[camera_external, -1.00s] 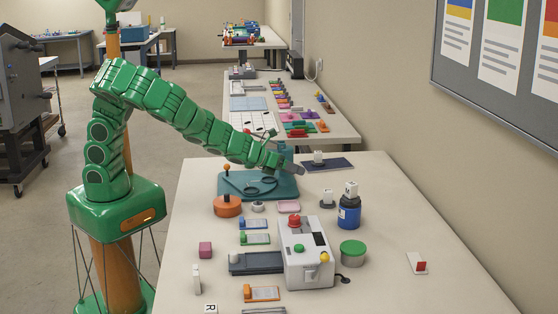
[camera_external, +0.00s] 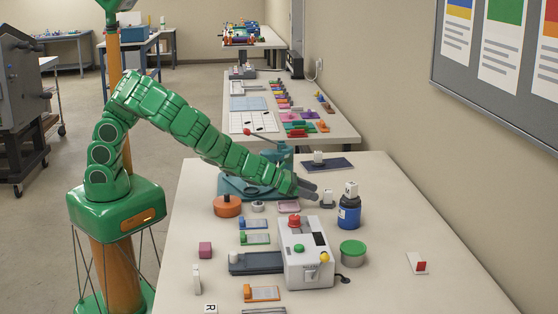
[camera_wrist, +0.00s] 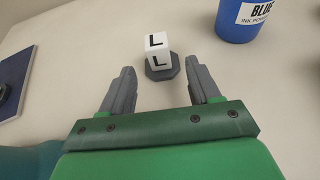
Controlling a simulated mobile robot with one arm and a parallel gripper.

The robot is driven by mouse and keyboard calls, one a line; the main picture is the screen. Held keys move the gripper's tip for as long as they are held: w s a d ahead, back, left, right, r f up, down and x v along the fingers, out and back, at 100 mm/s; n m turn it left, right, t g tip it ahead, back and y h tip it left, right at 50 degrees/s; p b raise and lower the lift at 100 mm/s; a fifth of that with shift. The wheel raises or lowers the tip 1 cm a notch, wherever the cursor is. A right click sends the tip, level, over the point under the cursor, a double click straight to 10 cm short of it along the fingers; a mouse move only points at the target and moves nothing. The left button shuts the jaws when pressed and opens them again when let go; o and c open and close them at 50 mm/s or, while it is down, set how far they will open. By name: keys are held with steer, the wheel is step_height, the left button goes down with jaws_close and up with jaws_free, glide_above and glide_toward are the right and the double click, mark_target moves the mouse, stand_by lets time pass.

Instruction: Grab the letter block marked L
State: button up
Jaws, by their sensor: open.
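The white letter block marked L (camera_wrist: 157,47) sits on a small dark grey many-sided stand (camera_wrist: 162,72) in the wrist view. It shows an L on its top and on its near face. In the external view the block (camera_external: 328,194) stands just right of my gripper's tips, left of the blue bottle. My gripper (camera_wrist: 161,80) is open and empty. Its two grey fingers point toward the block, one on each side of its line, with the block just beyond the fingertips. In the external view my gripper (camera_external: 309,192) is low over the table.
A dark mat (camera_external: 335,165) with a white block lies behind.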

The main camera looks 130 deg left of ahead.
mark_target(323, 203)
steer(key=shift+r+x, duration=0.2)
steer(key=shift+x, duration=2.45)
steer(key=shift+s, duration=0.1)
jaws_close()
